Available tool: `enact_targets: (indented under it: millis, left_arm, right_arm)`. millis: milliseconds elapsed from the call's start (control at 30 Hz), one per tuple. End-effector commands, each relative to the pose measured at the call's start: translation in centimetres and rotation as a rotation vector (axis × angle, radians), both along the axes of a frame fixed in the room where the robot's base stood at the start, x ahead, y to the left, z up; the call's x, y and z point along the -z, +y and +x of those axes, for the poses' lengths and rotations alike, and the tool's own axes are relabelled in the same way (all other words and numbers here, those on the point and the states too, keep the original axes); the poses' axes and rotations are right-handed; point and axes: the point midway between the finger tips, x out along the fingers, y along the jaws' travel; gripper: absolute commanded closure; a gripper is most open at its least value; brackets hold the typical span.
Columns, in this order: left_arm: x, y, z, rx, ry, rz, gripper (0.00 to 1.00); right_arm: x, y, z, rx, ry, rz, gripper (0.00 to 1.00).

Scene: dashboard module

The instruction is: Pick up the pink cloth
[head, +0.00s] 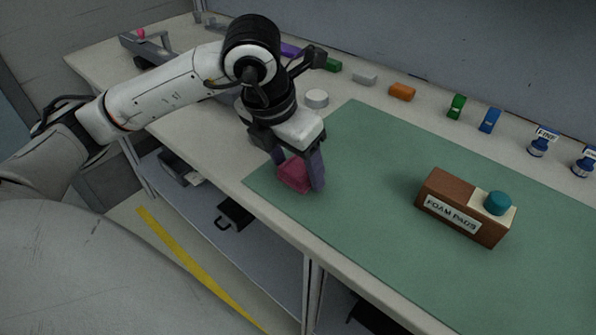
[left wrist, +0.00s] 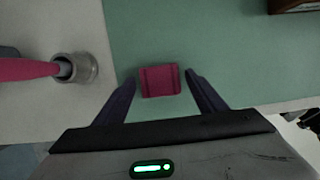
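The pink cloth (head: 293,175) is a small folded, block-like piece on the near left part of the green mat (head: 375,150). My left gripper (head: 300,178) points down over it, with its dark fingers on either side. In the left wrist view the cloth (left wrist: 160,81) shows between the tips of the open left gripper (left wrist: 160,77), with a narrow gap on each side. Part of the cloth is hidden behind a finger in the head view. My right gripper is not in view.
A brown foam pads box (head: 450,208) with a teal-topped item stands on the mat to the right. Small coloured blocks and blue bottles (head: 538,146) line the back. A white round piece (head: 316,98) lies behind the gripper. In the left wrist view, a pink rod ends in a metal cup (left wrist: 84,69).

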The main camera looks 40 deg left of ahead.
Motion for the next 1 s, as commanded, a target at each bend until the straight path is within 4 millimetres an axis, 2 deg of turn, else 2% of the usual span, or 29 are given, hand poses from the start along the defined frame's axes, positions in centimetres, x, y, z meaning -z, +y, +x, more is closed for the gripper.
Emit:
enact_targets:
  millis: [33,200,433,533,800,1000]
  left_arm:
    - [0.0,0.0,0.0,0.000,0.000,0.000,0.45]
    - [0.0,0.0,0.0,0.000,0.000,0.000,0.72]
    - [-0.2,0.0,0.0,0.000,-0.001,0.000,0.73]
    - [-1.0,0.0,0.1,-0.001,-0.004,-0.001,0.73]
    - [-6.4,-0.1,0.1,0.000,-0.008,-0.002,0.73]
    - [-9.3,0.0,0.1,0.000,-0.003,-0.001,0.73]
  right_arm:
    - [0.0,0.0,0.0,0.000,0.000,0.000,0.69]
    - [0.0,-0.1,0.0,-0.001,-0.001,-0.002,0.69]
    - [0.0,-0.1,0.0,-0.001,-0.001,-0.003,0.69]
    - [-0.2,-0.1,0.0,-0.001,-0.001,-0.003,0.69]
    - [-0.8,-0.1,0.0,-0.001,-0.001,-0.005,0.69]
    - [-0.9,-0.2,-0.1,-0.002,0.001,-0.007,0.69]
